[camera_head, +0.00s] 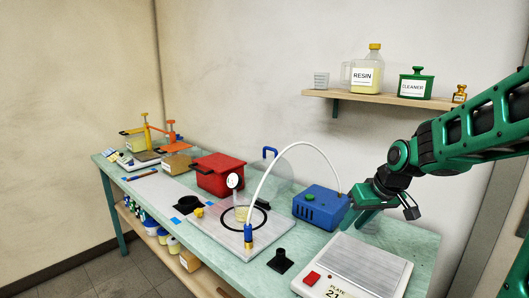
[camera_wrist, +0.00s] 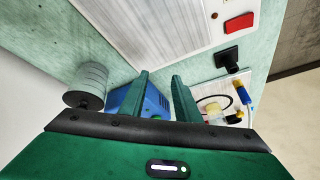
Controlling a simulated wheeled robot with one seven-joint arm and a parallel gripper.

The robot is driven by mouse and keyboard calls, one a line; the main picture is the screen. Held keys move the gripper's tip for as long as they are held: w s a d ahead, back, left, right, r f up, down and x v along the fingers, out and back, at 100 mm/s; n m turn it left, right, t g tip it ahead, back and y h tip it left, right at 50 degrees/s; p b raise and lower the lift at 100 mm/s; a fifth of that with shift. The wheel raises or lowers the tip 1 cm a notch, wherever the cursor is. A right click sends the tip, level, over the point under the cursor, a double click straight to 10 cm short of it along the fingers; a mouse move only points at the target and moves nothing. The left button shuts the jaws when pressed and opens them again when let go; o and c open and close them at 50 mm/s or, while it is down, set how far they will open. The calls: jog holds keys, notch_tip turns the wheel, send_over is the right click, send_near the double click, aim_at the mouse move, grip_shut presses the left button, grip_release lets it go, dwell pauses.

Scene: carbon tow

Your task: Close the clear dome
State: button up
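The clear dome (camera_head: 285,176) is see-through and hard to make out in the head view. It stands raised at the back of a pale base plate (camera_head: 225,238), with a blue handle (camera_head: 270,152) at its top. A black ring (camera_head: 262,228) lies on the plate, with a small yellowish cup (camera_head: 242,213) inside it. My gripper (camera_head: 362,220) is right of the dome, beyond the blue box, and apart from the handle. In the wrist view its two green fingers (camera_wrist: 162,92) are spread, with nothing held between them. The dome is not clear in the wrist view.
A hot plate (camera_head: 370,262) lies at the front right. A red pot (camera_head: 218,175) stands left of the dome. A shelf (camera_head: 385,97) holds bottles above.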

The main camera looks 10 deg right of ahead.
jog(key=w+a+r+n+t+y, duration=0.2)
jog(key=w+a, duration=0.1)
jog(key=w, duration=0.7)
jog(key=w+a+r+n+t+y, duration=0.15)
jog(key=w+a, duration=0.25)
jog(key=w, duration=0.5)
jog(key=n+t+y, duration=0.2)
jog(key=t+y, duration=0.3)
send_near(266, 148)
jog(key=shift+s+d+f+m, duration=0.1)
jog(key=shift+d+f+m, duration=0.05)
jog(key=shift+f, duration=0.45)
jog(key=shift+d+f+m, duration=0.1)
jog(key=shift+d+f, duration=0.05)
jog(key=shift+f, duration=0.45)
jog(key=shift+w+r+t+y, duration=0.35)
jog(key=shift+w+r+t, duration=0.1)
jog(key=x, duration=1)
jog(key=shift+w+a, duration=0.25)
jog(key=shift+w, duration=0.05)
grip_shut()
